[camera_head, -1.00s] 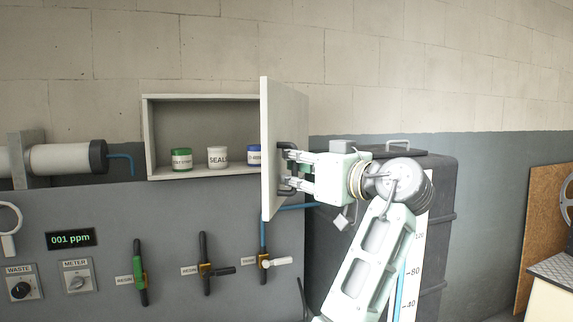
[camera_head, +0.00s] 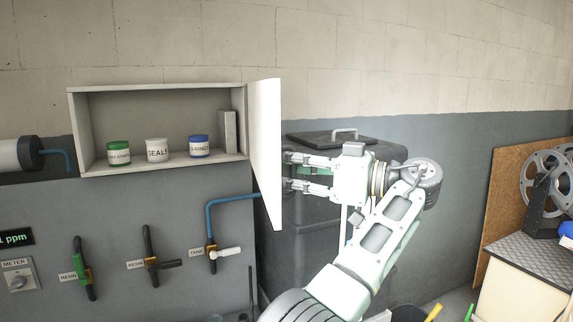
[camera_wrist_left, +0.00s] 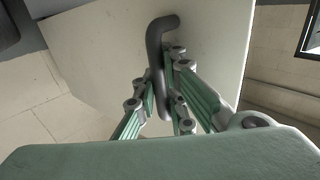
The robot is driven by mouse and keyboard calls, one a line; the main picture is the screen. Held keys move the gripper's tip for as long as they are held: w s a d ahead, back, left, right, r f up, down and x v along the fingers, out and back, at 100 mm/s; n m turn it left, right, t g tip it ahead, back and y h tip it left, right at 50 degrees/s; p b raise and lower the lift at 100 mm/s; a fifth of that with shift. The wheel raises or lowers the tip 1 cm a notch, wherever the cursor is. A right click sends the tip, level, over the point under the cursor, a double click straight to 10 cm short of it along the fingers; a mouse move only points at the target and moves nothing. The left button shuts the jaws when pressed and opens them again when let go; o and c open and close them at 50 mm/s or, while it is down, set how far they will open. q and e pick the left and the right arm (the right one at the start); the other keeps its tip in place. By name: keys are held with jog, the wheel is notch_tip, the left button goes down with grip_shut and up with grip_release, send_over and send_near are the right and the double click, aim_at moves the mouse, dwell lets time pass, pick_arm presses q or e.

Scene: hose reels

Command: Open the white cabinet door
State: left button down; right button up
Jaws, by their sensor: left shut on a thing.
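The white cabinet (camera_head: 155,90) is on the wall at the left in the head view, with its front open. Its white door (camera_head: 264,150) stands swung out at the cabinet's right side and is seen nearly edge-on. My left gripper (camera_head: 288,173) is on the door's outer face, to its right. In the left wrist view, the gripper's fingers (camera_wrist_left: 165,92) are closed around the dark, bent door handle (camera_wrist_left: 157,50). The handle is hidden behind the door edge and fingers in the head view. My right gripper is not seen.
A green jar (camera_head: 118,153), a white jar (camera_head: 157,150) and a blue jar (camera_head: 199,146) stand inside the cabinet. A grey panel (camera_head: 110,205) with valves is below. A dark lidded tank (camera_head: 310,215) stands behind my arm; a bench (camera_head: 535,262) is at right.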

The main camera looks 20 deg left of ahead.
pick_arm(q)
jog(key=shift+w+d+r, duration=0.1)
jog(key=shift+d+r, duration=0.05)
jog(key=shift+r, duration=0.35)
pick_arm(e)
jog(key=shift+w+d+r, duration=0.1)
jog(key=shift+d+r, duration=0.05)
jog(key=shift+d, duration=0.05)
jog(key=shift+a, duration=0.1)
pick_arm(q)
jog(key=c, duration=2.1)
grip_release()
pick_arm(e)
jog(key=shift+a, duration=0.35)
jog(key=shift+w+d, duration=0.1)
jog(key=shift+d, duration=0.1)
pick_arm(q)
jog(key=shift+f, duration=0.1)
